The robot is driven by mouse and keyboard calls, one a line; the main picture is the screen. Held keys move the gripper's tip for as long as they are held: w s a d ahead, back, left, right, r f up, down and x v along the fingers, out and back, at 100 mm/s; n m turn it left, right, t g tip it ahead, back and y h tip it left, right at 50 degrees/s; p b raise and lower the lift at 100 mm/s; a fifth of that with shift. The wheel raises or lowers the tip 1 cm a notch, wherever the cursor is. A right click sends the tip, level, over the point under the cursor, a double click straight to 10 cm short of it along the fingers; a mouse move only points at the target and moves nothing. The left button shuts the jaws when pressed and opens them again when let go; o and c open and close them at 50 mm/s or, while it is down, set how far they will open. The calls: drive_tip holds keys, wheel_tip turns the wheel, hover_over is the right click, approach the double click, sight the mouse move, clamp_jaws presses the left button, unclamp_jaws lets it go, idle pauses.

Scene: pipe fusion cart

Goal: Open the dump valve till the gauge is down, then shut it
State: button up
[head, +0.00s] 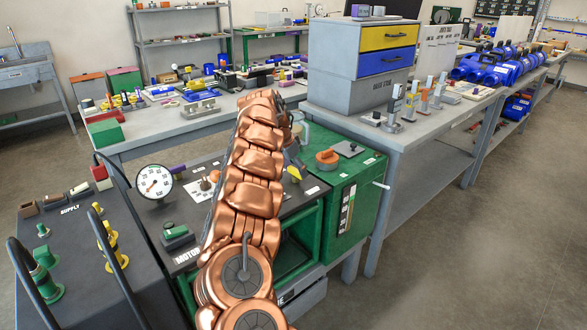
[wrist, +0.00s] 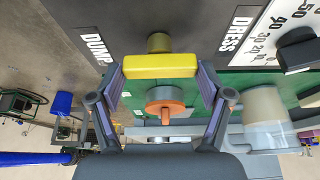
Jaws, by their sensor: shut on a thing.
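The dump valve has a yellow bar handle (wrist: 160,66) on a short brass stem, beside a DUMP label (wrist: 96,48) in the wrist view. My gripper (wrist: 161,76) has one finger at each end of this bar and is shut on it. The bar lies nearly level across the wrist view. In the head view, a little of the yellow handle (head: 294,173) shows below my gripper, partly hidden by my arm.
An orange knob (head: 327,157) stands on the green cabinet (head: 341,207) right of the valve. A black knob with a DRESS dial (wrist: 297,50) is at the wrist view's right. Black hoses (head: 115,250) arch at the left. A drawer box (head: 360,95) stands on the bench behind.

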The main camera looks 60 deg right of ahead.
drive_tip(key=shift+c, duration=1)
drive_tip(key=shift+f+n+b, duration=0.15)
drive_tip(key=shift+n+b, duration=0.25)
drive_tip(key=shift+b, duration=0.25)
drive_tip(key=shift+n+t+b, duration=0.3)
drive_tip(key=shift+w+a, duration=0.1)
drive_tip(key=o, duration=1.1)
drive_tip(key=shift+r, duration=0.2)
drive_tip(key=v, duration=1.1)
drive_tip(key=shift+r, duration=0.4)
